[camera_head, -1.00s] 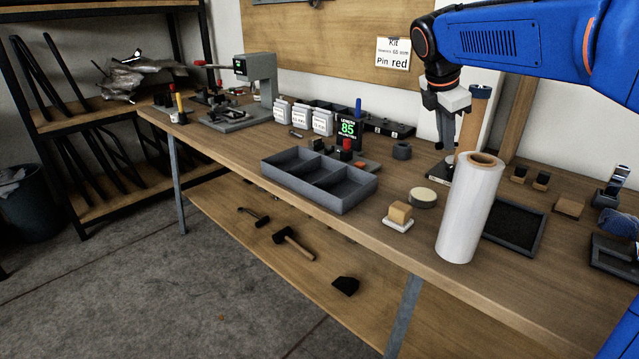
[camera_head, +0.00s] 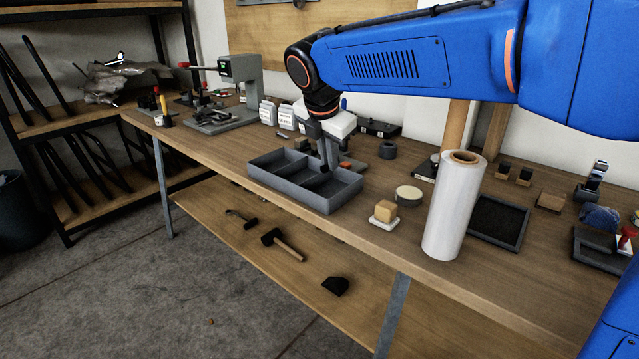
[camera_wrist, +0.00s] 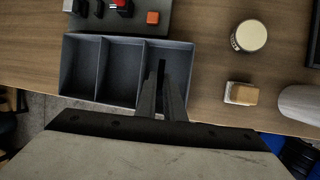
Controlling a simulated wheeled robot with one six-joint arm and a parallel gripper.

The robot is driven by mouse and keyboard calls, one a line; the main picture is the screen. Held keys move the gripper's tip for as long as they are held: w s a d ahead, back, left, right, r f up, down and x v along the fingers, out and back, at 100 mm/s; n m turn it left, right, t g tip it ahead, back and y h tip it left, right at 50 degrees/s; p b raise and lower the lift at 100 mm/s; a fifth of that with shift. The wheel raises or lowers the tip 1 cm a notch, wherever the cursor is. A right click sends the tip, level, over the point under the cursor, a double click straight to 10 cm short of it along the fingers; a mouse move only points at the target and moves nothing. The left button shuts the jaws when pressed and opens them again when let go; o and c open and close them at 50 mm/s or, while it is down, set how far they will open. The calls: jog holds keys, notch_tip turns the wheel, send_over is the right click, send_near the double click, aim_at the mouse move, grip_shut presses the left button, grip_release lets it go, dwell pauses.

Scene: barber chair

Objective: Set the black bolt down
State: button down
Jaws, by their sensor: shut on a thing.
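My gripper (camera_head: 326,164) reaches down over the grey three-compartment tray (camera_head: 284,192) on the workbench. In the wrist view my gripper (camera_wrist: 162,84) is shut on a slim dark piece, the black bolt (camera_wrist: 161,69), mostly hidden between the fingers. The fingers and bolt appear over the right-hand compartment of the tray (camera_wrist: 101,72), just right of a divider. How far the bolt is above the tray floor I cannot tell. The other two compartments look empty in the wrist view.
A yellow block on a white base (camera_head: 384,211), a round tin (camera_head: 409,196) and a tall white roll (camera_head: 454,210) stand right of the tray. A device with a red button (camera_wrist: 119,5) lies behind it. The bench edge is close in front.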

aim_at(330, 194)
jog(key=shift+f, duration=3.5)
jog(key=shift+f, duration=0.3)
jog(key=c, duration=2.2)
grip_release()
jog(key=shift+f, duration=0.1)
jog(key=shift+o, duration=0.2)
jog(key=shift+s+r, duration=0.1)
jog(key=shift+r, duration=0.4)
jog(key=v, duration=1.1)
jog(key=shift+r, duration=0.35)
jog(key=shift+s+a, duration=0.1)
